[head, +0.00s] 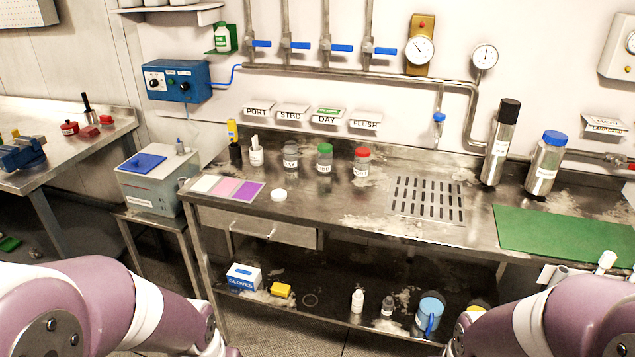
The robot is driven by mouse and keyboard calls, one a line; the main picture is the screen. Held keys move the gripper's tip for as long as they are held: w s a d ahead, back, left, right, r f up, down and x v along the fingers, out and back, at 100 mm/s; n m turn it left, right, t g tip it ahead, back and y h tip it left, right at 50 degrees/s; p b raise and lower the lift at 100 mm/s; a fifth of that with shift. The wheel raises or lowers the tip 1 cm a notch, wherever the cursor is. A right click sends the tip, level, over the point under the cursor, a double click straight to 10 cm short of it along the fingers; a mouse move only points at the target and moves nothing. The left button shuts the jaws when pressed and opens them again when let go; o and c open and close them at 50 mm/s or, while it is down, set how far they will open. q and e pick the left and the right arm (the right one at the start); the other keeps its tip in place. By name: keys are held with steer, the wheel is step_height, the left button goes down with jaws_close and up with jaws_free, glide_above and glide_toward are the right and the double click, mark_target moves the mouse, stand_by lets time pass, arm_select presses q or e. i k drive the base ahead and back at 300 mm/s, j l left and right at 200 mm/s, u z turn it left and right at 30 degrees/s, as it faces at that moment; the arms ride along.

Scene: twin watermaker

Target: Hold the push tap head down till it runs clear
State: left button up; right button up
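A small tap with a blue head (439,117) hangs from the pipe on the back wall, above the slotted drain grid (400,206) in the steel bench. It looks like the push tap. No water stream shows under it, though it is small in the picture. My two arms come in at the lower left and lower right corners, well in front of the bench. Neither gripper shows, and nothing touches the tap.
The steel bench (350,228) carries three jars with grey, green (325,158) and red (361,165) lids at the left. Two steel cylinders (501,140) (545,163) and a green mat (570,233) are at the right. Blue-handled valves (341,48) line the wall above.

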mark_target(438, 116)
steer(key=i+j+z, duration=0.1)
steer(key=j+z, duration=0.15)
steer(key=j, duration=0.45)
steer(key=i+j+z, duration=0.2)
steer(key=j, duration=0.55)
steer(key=k, duration=0.1)
